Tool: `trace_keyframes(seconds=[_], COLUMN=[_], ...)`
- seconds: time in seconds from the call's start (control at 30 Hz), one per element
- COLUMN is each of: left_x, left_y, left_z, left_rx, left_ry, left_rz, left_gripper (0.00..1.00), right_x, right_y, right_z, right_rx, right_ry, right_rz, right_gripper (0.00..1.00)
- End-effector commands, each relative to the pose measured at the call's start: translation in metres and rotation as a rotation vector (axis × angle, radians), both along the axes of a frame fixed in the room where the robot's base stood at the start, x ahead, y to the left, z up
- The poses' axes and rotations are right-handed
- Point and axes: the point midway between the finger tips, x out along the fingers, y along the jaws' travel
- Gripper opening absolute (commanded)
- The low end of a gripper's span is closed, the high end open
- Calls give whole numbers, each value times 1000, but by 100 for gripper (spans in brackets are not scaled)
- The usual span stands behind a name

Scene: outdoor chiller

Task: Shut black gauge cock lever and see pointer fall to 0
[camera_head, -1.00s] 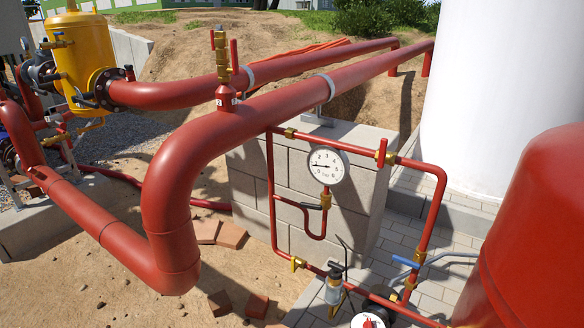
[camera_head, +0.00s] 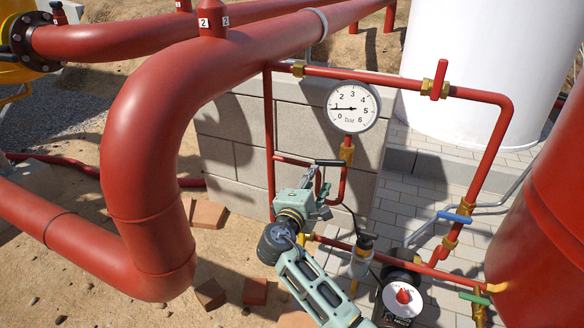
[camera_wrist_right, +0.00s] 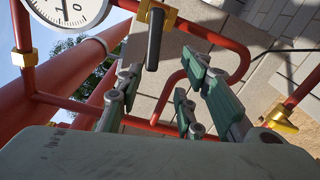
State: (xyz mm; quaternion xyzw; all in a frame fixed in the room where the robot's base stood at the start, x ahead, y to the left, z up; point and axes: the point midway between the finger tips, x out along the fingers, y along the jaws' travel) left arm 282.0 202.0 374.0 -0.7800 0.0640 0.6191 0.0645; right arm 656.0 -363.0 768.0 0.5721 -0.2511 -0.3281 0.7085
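The round white pressure gauge (camera_head: 352,107) stands on a thin red pipe in the head view, its pointer at about 1. Its edge shows at the top left of the right wrist view (camera_wrist_right: 68,10). Below the gauge is a brass cock (camera_head: 346,154) with a black lever (camera_head: 328,162) lying roughly level to the left. In the right wrist view the black lever (camera_wrist_right: 154,40) hangs from the brass body (camera_wrist_right: 157,14), ahead of the fingers. My right gripper (camera_head: 318,192) is just below the lever; its fingers (camera_wrist_right: 163,72) are apart with nothing between them. My left gripper is not in view.
A red pipe loop with a red-handled valve (camera_head: 439,80) and a blue-handled valve (camera_head: 454,216) surrounds the gauge. A block wall (camera_head: 232,135) stands behind. A red tank (camera_head: 545,210) is at right, and a large red pipe (camera_head: 150,170) at left.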

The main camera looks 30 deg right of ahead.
Motion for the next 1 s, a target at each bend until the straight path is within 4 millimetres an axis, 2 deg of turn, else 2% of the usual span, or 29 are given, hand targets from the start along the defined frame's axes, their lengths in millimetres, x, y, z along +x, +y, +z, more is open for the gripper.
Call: trace_keyframes(seconds=[0.13,0.53,0.7,0.93,1.0], left_x=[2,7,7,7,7], left_y=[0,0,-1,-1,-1], left_z=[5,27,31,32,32], left_rx=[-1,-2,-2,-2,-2], left_ry=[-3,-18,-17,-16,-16], left_rz=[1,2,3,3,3], left_gripper=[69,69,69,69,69], right_x=[4,42,49,49,49], right_y=[-9,-54,-61,-61,-61], right_z=[11,9,9,9,9], right_rx=[-19,-16,-14,-13,-13], right_ry=[-16,-13,-15,-14,-14], right_rz=[-17,-15,-13,-13,-12], right_gripper=[34,34,34,34,29])
